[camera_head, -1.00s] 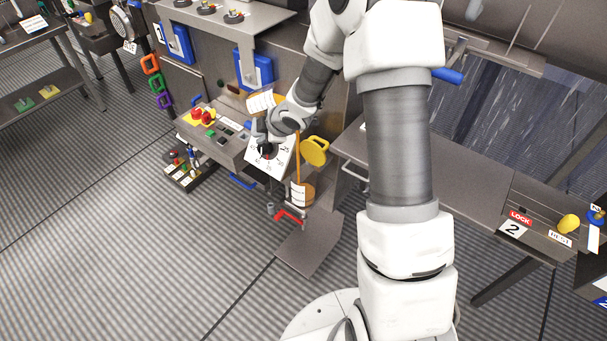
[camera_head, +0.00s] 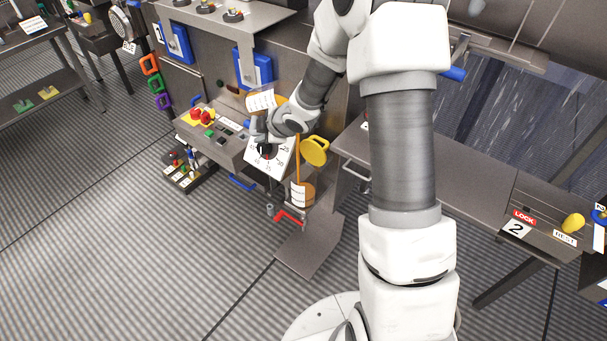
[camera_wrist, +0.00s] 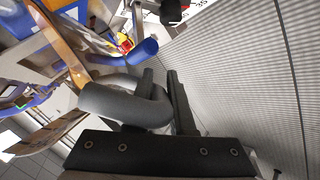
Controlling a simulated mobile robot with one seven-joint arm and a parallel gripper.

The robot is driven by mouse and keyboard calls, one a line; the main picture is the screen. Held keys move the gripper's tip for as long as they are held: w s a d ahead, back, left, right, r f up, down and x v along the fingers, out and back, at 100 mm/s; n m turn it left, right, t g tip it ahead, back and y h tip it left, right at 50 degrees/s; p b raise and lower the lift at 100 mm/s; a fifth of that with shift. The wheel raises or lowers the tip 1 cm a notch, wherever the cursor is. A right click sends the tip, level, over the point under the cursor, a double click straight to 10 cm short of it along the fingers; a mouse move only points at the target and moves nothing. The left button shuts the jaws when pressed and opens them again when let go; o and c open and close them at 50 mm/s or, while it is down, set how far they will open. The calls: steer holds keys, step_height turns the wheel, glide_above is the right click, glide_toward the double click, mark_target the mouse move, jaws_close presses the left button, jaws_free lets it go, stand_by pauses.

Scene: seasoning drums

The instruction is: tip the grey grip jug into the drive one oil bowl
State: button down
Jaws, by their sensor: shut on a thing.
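The jug (camera_head: 262,102) has a white label and amber contents. It is tilted and held high above the floor, beside the control box. My gripper (camera_head: 262,128) is shut on its handle; the arm partly hides the jug. In the wrist view the thick grey handle (camera_wrist: 125,104) passes between the dark fingers (camera_wrist: 160,98). An amber strand (camera_head: 298,160), which looks like pouring oil, runs down to a small amber vessel with a white label (camera_head: 299,196), likely the drive one oil bowl. Its label is too small to read. A brown-orange band (camera_wrist: 62,42) also shows in the wrist view.
A white dial plate (camera_head: 268,157) is just below my gripper, and a yellow disc (camera_head: 314,150) is close right of the strand. A red handle (camera_head: 289,217) is under the vessel. The control box (camera_head: 215,135) stands left. Open floor (camera_head: 150,250) lies in front.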

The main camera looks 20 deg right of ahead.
steer(key=shift+w+a+f+t+y+b, duration=0.2)
steer(key=shift+t+y+b, duration=0.25)
steer(key=shift+b, duration=0.8)
steer(key=shift+w+a+f+t+y+b, duration=0.15)
steer(key=shift+t+y+b, duration=0.3)
steer(key=shift+b, duration=0.75)
stand_by(0.7)
steer(key=shift+s+d+f+t+y+b, duration=0.1)
steer(key=shift+s+d+t+y+b, duration=0.2)
steer(key=shift+t+b, duration=0.85)
stand_by(0.9)
steer(key=shift+w+a+f+m+t+y+b, duration=0.15)
steer(key=shift+y+b, duration=0.15)
steer(key=shift+b, duration=0.85)
steer(key=shift+s+d+m+t+y+b, duration=0.15)
steer(key=shift+y+b, duration=0.15)
steer(key=shift+b, duration=0.85)
